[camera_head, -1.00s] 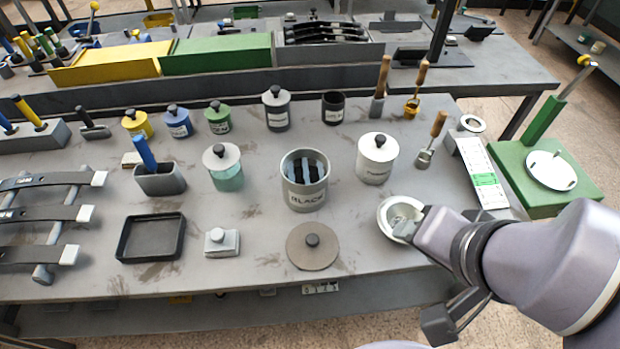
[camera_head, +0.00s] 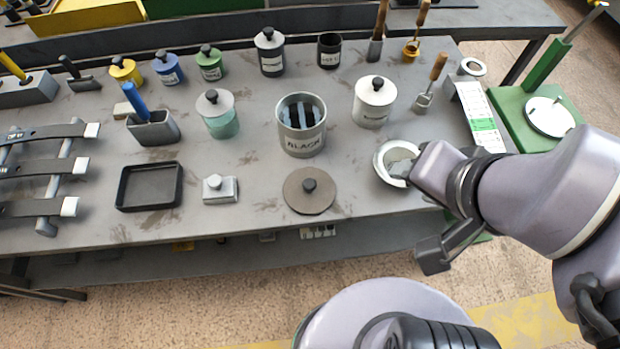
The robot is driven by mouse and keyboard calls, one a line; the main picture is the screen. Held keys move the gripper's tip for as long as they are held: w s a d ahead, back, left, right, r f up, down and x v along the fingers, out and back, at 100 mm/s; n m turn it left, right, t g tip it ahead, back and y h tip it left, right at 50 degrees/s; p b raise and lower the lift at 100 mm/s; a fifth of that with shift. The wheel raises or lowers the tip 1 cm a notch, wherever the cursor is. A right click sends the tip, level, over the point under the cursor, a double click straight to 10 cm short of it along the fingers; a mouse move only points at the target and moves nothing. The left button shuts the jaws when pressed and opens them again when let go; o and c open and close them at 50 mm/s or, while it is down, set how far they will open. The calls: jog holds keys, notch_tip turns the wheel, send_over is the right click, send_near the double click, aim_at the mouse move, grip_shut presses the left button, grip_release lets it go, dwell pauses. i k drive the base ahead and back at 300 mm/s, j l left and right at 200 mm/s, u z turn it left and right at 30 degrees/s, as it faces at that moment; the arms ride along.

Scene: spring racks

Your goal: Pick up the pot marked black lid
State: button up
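The pot marked BLACK (camera_head: 302,126) stands uncovered in the middle of the table, with dark strips inside it. A round grey-brown lid (camera_head: 296,204) with a black knob lies flat on the table in front of it, near the front edge. My gripper (camera_head: 434,212) is at the right, over the table's front right edge, well to the right of the lid. Its two fingers are wide apart with nothing seen between them. The upper finger overlaps the rim of a white bowl (camera_head: 381,175) in the picture; I cannot tell whether they touch.
A white lidded jar (camera_head: 374,105) and a greenish lidded jar (camera_head: 221,122) flank the pot. A black tray (camera_head: 150,187) and a small grey block (camera_head: 220,190) lie left of the lid. A green stand (camera_head: 510,110) is at the right. Bare tabletop surrounds the lid.

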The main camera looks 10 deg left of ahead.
aim_at(308, 191)
jog(key=i+l+u, duration=0.15)
jog(key=u, duration=0.25)
jog(key=i+l+u, duration=0.1)
jog(key=l+u, duration=0.15)
jog(key=u, duration=0.2)
jog(key=l+u, duration=0.25)
jog(key=u, duration=0.15)
jog(key=i, duration=0.05)
